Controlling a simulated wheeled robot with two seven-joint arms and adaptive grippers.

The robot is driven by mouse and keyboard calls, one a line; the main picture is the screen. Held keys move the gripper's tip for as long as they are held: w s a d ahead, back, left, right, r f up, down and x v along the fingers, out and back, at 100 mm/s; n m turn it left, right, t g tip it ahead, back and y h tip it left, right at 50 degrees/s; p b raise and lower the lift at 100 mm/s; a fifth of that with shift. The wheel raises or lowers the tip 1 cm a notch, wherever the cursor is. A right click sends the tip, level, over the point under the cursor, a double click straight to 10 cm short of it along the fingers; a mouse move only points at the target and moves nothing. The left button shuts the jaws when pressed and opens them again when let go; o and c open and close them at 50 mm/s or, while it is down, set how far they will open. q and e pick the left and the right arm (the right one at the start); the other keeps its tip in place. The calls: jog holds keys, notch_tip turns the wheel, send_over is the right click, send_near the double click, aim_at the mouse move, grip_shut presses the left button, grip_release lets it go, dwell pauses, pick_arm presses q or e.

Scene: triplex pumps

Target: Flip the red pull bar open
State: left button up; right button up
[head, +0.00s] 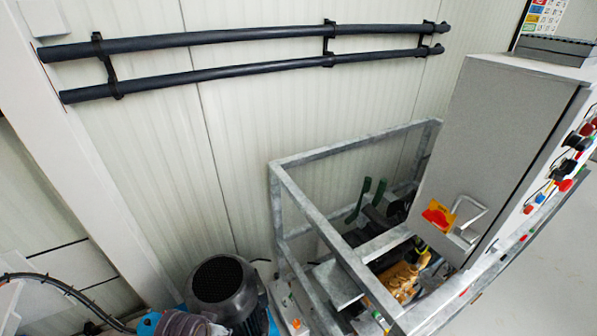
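A grey control cabinet (497,135) stands on the right, tilted in the picture. Low on its front is a red rotary handle (437,217) on a yellow-orange plate (455,217). A pale metal loop handle (474,218) sits just to the right of the plate. Which part is the red pull bar, I cannot tell for sure; the red handle is the only clear red piece on this face. Neither of my grippers shows in the head view.
A grey metal frame (325,228) surrounds the pump parts (400,278) left of and below the cabinet. A dark motor (222,285) stands at the bottom. Black pipes (230,37) run along the wall (225,130). Several buttons (570,165) line the cabinet's right side. Floor (560,255) is clear at right.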

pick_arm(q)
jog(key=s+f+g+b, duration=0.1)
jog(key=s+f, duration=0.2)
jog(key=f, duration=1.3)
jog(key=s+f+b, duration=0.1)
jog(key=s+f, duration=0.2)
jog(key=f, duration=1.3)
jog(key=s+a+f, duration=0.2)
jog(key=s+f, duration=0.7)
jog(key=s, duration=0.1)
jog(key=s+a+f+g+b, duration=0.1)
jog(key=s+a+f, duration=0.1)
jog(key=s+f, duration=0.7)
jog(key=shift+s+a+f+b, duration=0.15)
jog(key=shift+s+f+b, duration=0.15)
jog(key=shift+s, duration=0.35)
